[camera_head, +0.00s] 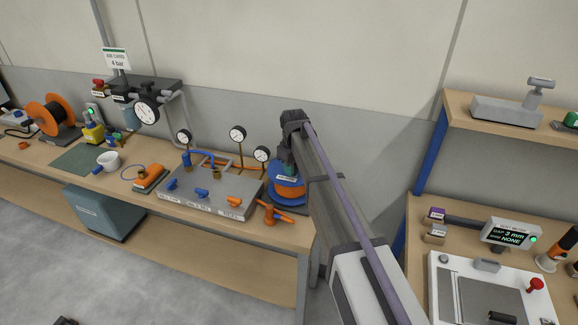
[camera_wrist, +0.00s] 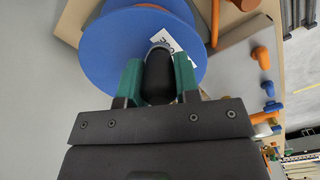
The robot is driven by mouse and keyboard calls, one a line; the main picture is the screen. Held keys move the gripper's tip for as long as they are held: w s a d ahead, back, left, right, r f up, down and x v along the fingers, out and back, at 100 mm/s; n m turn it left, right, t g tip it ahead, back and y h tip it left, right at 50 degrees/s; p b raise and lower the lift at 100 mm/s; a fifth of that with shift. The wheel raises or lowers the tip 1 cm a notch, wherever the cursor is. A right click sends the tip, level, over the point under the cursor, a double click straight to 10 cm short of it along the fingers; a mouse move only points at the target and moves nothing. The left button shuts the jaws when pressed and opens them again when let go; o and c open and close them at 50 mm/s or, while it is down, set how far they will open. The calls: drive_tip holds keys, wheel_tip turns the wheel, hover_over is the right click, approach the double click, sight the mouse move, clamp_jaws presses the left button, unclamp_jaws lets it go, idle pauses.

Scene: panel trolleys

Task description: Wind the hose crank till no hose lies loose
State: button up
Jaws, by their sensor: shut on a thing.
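A reel with blue flanges (camera_head: 289,198) and an orange band around its middle stands at the right end of the left bench. In the wrist view the blue flange (camera_wrist: 108,52) fills the upper left and bears a white label. My gripper (camera_head: 288,170) reaches down to the reel from above. In the wrist view its green fingers are shut on a black crank handle (camera_wrist: 159,75) in front of the flange. An orange strip (camera_wrist: 215,20) shows beside the reel; I cannot tell whether it is loose hose. My arm hides part of the reel's right side.
A grey manifold box (camera_head: 205,195) with blue and orange levers stands left of the reel. An orange valve handle (camera_head: 278,214) lies close in front. Pressure gauges (camera_head: 237,133) rise behind. A second bench with a white machine (camera_head: 490,290) is at right.

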drive_tip(key=shift+w+a, duration=0.15)
drive_tip(key=shift+a, duration=0.4)
drive_tip(key=shift+a, duration=0.1)
drive_tip(key=shift+w+a, duration=0.2)
drive_tip(key=shift+a, duration=0.25)
drive_tip(key=o, duration=0.6)
drive_tip(key=shift+c, duration=0.2)
drive_tip(key=shift+o, duration=1.4)
drive_tip(key=shift+d, duration=0.1)
drive_tip(key=shift+o, duration=0.4)
wheel_tip(320, 180, up, 7)
drive_tip(key=p, duration=0.7)
